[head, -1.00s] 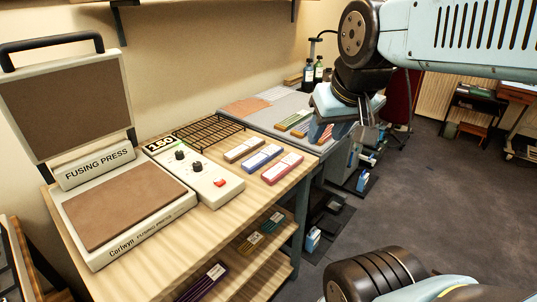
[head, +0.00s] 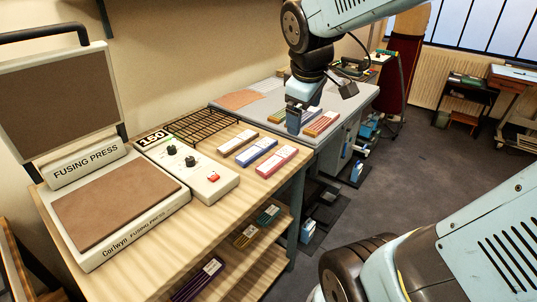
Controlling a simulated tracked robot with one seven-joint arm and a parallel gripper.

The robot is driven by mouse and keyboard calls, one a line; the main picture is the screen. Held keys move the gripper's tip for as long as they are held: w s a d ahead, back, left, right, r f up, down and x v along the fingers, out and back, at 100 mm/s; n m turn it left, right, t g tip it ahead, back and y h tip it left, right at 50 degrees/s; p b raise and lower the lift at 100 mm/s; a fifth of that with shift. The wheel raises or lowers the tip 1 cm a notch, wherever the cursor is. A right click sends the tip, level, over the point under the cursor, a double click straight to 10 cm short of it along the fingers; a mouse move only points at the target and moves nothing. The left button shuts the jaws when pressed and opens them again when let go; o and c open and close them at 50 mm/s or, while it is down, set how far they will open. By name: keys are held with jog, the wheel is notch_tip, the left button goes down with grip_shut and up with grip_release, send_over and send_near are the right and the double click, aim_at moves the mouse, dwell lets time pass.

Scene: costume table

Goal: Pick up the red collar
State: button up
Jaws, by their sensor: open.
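A flat red collar bundle (head: 277,162) with a white label lies on the wooden table, at the right end of a row beside a blue one (head: 255,153) and a brown one (head: 238,143). Another reddish-brown bundle (head: 321,123) lies on the grey table behind, near its front edge. My gripper (head: 293,128) points down at the grey table, between the reddish-brown bundle and a green-yellow one (head: 277,115). It is open, and its fingertips are small and hard to make out. I see nothing held in it.
A fusing press (head: 120,200), a control box (head: 190,165) and a black wire rack (head: 205,125) fill the left of the wooden table. Lower shelves hold more bundles (head: 198,280).

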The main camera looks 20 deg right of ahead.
jog(key=w+a+f+n+g+h, duration=0.1)
jog(key=w+a+f+n, duration=0.1)
jog(key=w+f+n, duration=0.5)
jog(key=n, duration=1)
send_near(276, 159)
jog(key=f, duration=0.1)
jog(key=w+f, duration=0.2)
jog(key=shift+d+g+h, duration=0.3)
jog(key=shift+h, duration=0.1)
jog(key=shift+s+x, duration=0.15)
jog(key=shift+x, duration=1.15)
jog(key=shift+s+x, duration=0.15)
jog(key=shift+x, duration=1.1)
jog(key=shift+f, duration=0.1)
jog(key=shift+c, duration=0.2)
jog(key=c, duration=1.1)
